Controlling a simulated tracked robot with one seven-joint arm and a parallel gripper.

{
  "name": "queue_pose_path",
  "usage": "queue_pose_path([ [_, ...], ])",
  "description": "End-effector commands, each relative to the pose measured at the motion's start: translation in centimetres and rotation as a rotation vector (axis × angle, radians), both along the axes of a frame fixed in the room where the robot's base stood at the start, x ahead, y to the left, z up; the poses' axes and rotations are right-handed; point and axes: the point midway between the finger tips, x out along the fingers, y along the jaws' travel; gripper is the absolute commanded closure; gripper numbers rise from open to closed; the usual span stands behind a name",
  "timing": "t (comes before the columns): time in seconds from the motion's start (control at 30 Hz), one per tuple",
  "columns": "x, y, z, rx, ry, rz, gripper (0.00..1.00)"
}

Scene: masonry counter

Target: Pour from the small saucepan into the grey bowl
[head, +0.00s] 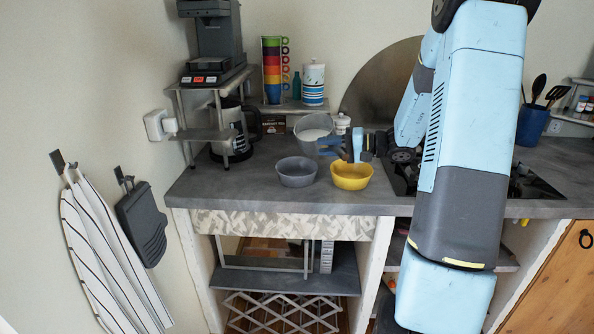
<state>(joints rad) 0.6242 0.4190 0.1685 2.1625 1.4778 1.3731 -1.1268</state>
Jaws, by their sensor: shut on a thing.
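The small saucepan (311,134) is grey, with pale contents showing inside. It is at the middle of the counter, behind and a little above the grey bowl (297,180) in the picture. My gripper (340,148) is shut on the saucepan at its right side, where the handle is mostly hidden by the jaws. The saucepan's opening faces partly toward the camera; I cannot tell how far it is tilted or whether it touches the counter. The grey bowl stands upright near the front edge, and its inside looks empty.
A yellow bowl (351,182) stands just right of the grey bowl, below my gripper. A coffee pot (231,135) and shelf are at the left, a white lidded jar (342,124) behind, and a hob (400,180) to the right. The counter left of the grey bowl is clear.

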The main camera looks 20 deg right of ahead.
Motion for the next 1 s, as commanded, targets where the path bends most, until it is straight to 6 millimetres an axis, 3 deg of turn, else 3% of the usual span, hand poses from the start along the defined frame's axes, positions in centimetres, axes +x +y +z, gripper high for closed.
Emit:
queue_pose_path([
  [1.0,-0.77,1.07,-0.64,-0.092,-0.072,0.001,1.0],
])
